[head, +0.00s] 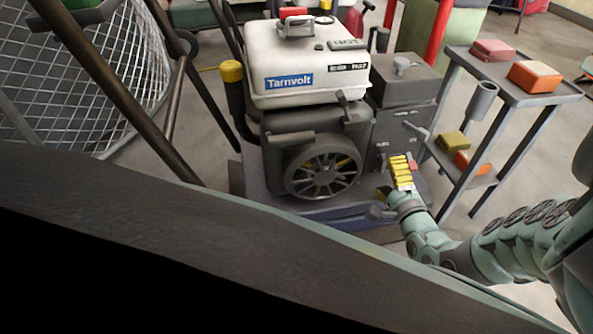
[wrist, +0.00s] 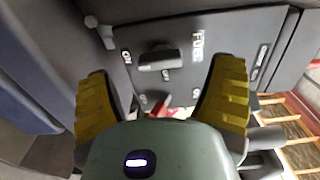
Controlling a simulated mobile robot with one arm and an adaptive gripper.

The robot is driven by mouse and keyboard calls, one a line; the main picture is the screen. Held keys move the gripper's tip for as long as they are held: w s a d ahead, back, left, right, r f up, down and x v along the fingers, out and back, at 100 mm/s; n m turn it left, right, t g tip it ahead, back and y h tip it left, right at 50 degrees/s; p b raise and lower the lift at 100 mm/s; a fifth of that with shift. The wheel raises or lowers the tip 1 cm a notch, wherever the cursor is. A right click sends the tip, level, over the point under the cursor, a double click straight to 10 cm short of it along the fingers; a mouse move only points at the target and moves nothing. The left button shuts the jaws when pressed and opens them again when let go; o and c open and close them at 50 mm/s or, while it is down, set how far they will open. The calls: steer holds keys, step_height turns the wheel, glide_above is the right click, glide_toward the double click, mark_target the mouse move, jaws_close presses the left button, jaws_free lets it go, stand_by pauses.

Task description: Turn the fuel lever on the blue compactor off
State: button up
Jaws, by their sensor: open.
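The compactor has a white top (head: 308,60) labelled Tarnvolt, a dark engine body and a blue-grey base plate (head: 340,212). In the wrist view its dark panel (wrist: 225,28) carries large lettering that looks like FUEL. Beside the lettering is a dark bar-shaped lever (wrist: 160,62), with a label that reads like ON to its left. Other labels are too small to read. My gripper (wrist: 162,72) is open and empty, its yellow fingers on either side of the lever, apart from it. In the head view my gripper (head: 398,172) is at the compactor's lower right.
A small red part (wrist: 160,109) sits below the lever, partly hidden by my gripper. A grey trolley (head: 508,82) with red and orange boxes stands close on the right. A mesh wheel or guard (head: 95,85) and dark bars are at the left.

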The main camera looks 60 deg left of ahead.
steer(key=shift+b+x, duration=0.35)
steer(key=shift+x, duration=1.05)
steer(key=shift+d, duration=0.1)
steer(key=shift+c, duration=0.3)
steer(key=c, duration=1.1)
steer(key=shift+f+n+p, duration=0.1)
steer(key=shift+n+p, duration=0.2)
steer(key=shift+n, duration=1.9)
steer(key=shift+c, duration=0.2)
steer(key=o, duration=1.2)
steer(key=shift+d, duration=0.1)
